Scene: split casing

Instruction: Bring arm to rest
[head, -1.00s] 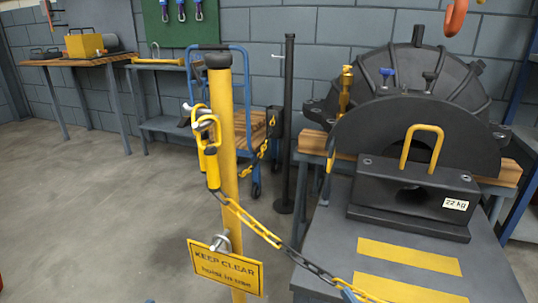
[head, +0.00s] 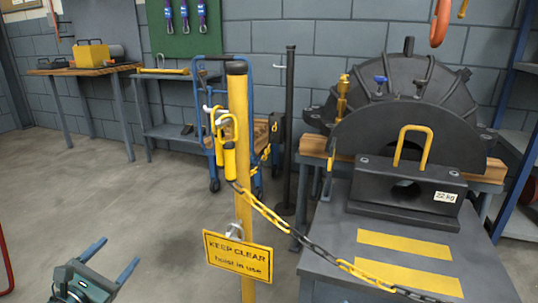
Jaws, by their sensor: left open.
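My left gripper (head: 110,264) is at the lower left of the head view, over bare floor. Its two blue-grey fingers are spread apart with nothing between them. It is well to the left of the yellow post (head: 238,140) and apart from it. My right gripper is not in view. A black casing half (head: 405,90) with a weight block (head: 405,190) marked 22 kg in front stands at the right. The block has a yellow handle (head: 413,144).
A yellow and black chain (head: 300,232) runs from the post across to the grey table (head: 335,215). A "KEEP CLEAR" sign (head: 238,257) hangs on the post. A blue trolley (head: 210,120) and benches (head: 85,66) stand at the back. The floor (head: 110,195) at left is clear.

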